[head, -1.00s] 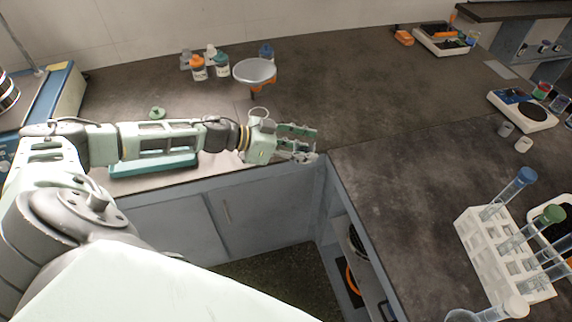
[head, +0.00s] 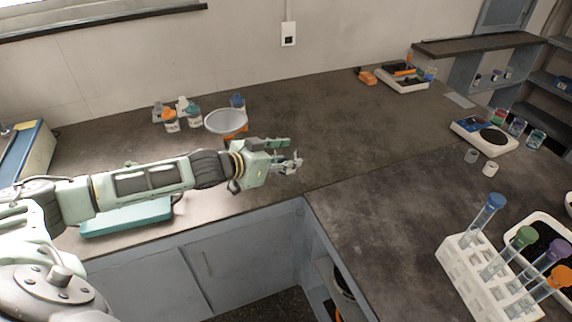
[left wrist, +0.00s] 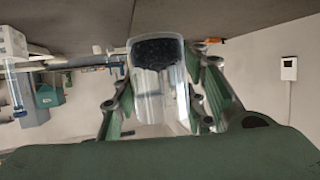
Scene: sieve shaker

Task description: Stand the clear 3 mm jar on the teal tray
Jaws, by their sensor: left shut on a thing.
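My left gripper (head: 290,160) is shut on a clear jar (left wrist: 150,88) with black grains in it. In the left wrist view the jar stands between the two green fingers (left wrist: 160,100), and the picture is upside down, with the grains at the jar's lower end. No label can be read on it. In the head view the jar is hard to make out at the fingertips. The gripper is above the dark counter, near its inner corner. The teal tray (head: 122,222) lies near the front edge at left, partly hidden behind my left arm. My right gripper is not in view.
Several small bottles (head: 171,121) stand at the back left, beside a grey round pan (head: 226,122) over something orange. A white tube rack (head: 462,268) with capped tubes stands at front right. A white balance (head: 484,136) is farther back. The middle of the counter is clear.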

